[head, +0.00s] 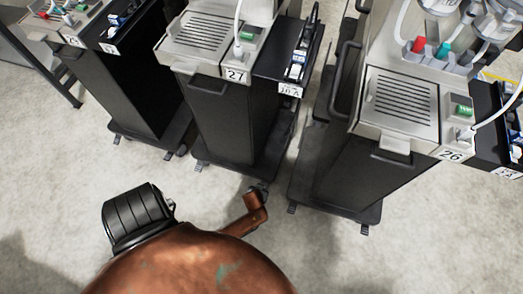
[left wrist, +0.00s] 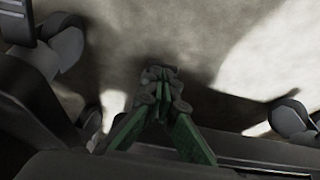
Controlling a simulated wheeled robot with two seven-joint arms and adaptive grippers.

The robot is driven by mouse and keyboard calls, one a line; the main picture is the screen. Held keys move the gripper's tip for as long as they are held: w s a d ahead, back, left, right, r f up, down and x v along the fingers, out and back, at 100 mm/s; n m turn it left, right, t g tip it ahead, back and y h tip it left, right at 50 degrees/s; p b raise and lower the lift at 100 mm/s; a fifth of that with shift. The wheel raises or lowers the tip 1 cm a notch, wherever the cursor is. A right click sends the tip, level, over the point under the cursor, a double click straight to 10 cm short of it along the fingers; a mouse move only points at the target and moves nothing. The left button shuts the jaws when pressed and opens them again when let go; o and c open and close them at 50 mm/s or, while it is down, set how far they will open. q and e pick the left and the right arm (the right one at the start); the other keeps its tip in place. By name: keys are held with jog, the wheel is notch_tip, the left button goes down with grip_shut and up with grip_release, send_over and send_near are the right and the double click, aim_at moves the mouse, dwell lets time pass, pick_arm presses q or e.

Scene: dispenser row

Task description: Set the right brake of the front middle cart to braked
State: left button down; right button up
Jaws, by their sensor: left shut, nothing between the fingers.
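The front middle cart (head: 230,125), labelled 27, stands upright with its dark base low at the floor. A small brake pedal (head: 197,168) shows at its front left corner. My left gripper (head: 262,187) is at the front right corner of that base, where it hides the right brake. In the left wrist view its green-padded fingers (left wrist: 160,82) are closed together with nothing between them. A caster (left wrist: 65,48) is at the upper left and another caster (left wrist: 290,118) at the right, both apart from the fingertips. I cannot tell the right brake's setting. My right gripper is not in view.
A cart labelled 26 (head: 390,165) stands close on the right, with a narrow gap between the bases. Another dark cart (head: 125,90) stands on the left. Pale floor (head: 330,260) in front of the carts is clear.

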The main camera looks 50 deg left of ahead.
pick_arm(q)
jog(key=shift+r+p, duration=0.5)
jog(key=shift+r, duration=0.2)
notch_tip(320, 180, up, 10)
dwell(0.4)
dwell(0.5)
